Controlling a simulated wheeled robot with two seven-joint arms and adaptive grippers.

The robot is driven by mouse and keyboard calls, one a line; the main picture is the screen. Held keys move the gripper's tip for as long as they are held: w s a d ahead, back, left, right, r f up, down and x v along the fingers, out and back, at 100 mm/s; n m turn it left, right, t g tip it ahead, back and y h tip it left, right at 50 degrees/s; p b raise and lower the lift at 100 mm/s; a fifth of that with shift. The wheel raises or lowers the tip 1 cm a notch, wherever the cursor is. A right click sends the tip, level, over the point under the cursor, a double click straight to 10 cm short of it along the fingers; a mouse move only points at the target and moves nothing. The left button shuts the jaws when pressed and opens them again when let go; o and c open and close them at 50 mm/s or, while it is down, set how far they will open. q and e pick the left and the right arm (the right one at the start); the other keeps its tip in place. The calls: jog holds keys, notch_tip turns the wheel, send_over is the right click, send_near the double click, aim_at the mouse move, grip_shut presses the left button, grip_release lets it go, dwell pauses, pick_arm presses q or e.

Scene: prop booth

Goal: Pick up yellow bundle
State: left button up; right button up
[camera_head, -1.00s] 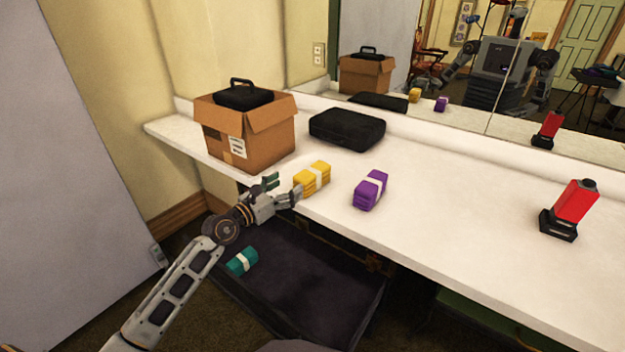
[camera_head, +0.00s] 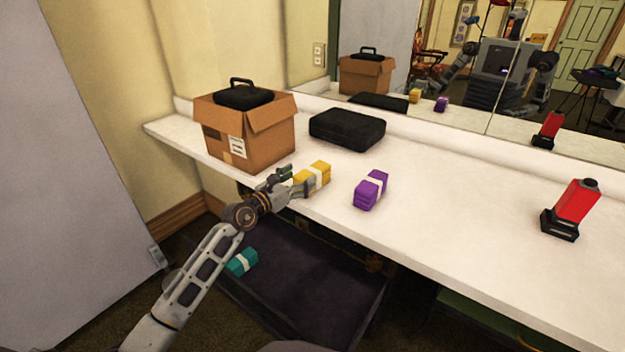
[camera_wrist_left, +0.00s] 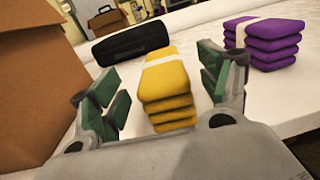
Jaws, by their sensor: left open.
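The yellow bundle (camera_head: 314,177), a stack with a white band, lies on the white counter (camera_head: 450,215) near its front edge. My left gripper (camera_head: 298,181) is open at the bundle's near side. In the left wrist view the yellow bundle (camera_wrist_left: 166,90) stands between the green-padded fingers of my left gripper (camera_wrist_left: 165,95), with gaps visible on its left. Its lower near part is hidden by the gripper body. My right gripper is not seen directly.
A purple bundle (camera_head: 371,190) lies to the right. A cardboard box (camera_head: 262,145) stands at the left with a black case (camera_head: 243,96) in it. Another black case (camera_head: 347,129) lies behind. A red-and-black object (camera_head: 571,209) stands far right. A teal bundle (camera_head: 242,262) lies below.

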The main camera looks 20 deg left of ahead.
aim_at(310, 171)
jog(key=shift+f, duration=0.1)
pick_arm(q)
jog(key=shift+w+d, duration=0.1)
jog(key=shift+w, duration=0.1)
jog(key=shift+b+x, duration=0.4)
jog(key=shift+x, duration=0.45)
jog(key=shift+w+d+f, duration=0.15)
jog(key=shift+w+d, duration=0.15)
jog(key=shift+w, duration=0.35)
jog(key=shift+w+d+b, duration=0.3)
jog(key=shift+w+b, duration=0.05)
jog(key=shift+w, duration=0.4)
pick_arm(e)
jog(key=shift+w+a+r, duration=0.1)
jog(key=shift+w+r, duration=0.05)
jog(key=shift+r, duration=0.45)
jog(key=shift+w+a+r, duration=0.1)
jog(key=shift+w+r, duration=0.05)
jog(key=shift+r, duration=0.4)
pick_arm(q)
jog(key=shift+c, duration=0.3)
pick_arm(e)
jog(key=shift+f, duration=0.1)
pick_arm(q)
jog(key=c, duration=1.1)
